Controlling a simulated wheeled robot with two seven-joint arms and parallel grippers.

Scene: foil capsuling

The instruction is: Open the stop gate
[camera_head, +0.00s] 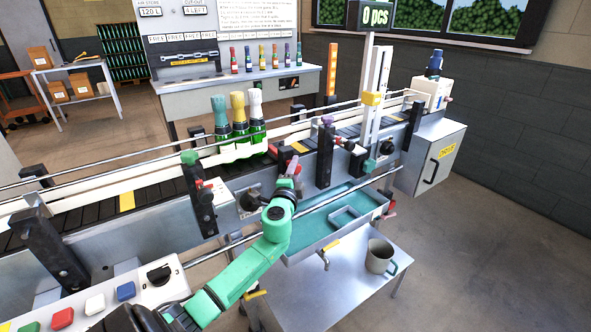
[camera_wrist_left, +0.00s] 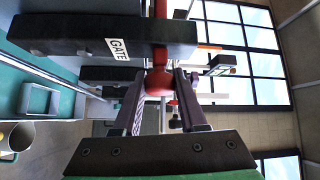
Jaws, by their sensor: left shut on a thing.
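The stop gate's black post (camera_head: 325,153) stands at the front side of the conveyor, with a purple cap on top. In the left wrist view a black block with a white GATE label (camera_wrist_left: 117,49) lies across the upper left. A red ball knob (camera_wrist_left: 159,82) sits beside it. My left gripper (camera_wrist_left: 160,95) has its fingers on either side of the knob and is shut on it. In the head view my left gripper (camera_head: 292,168) is at the conveyor's front, just left of the post; the knob is hard to make out there. My right gripper is not in view.
Three green bottles with teal (camera_head: 219,107), yellow (camera_head: 237,104) and white (camera_head: 255,102) tops stand on the conveyor left of the gate. Rails run along the belt. Below are a teal tray (camera_head: 305,228) and a steel table (camera_head: 335,290) with a grey mug (camera_head: 378,256).

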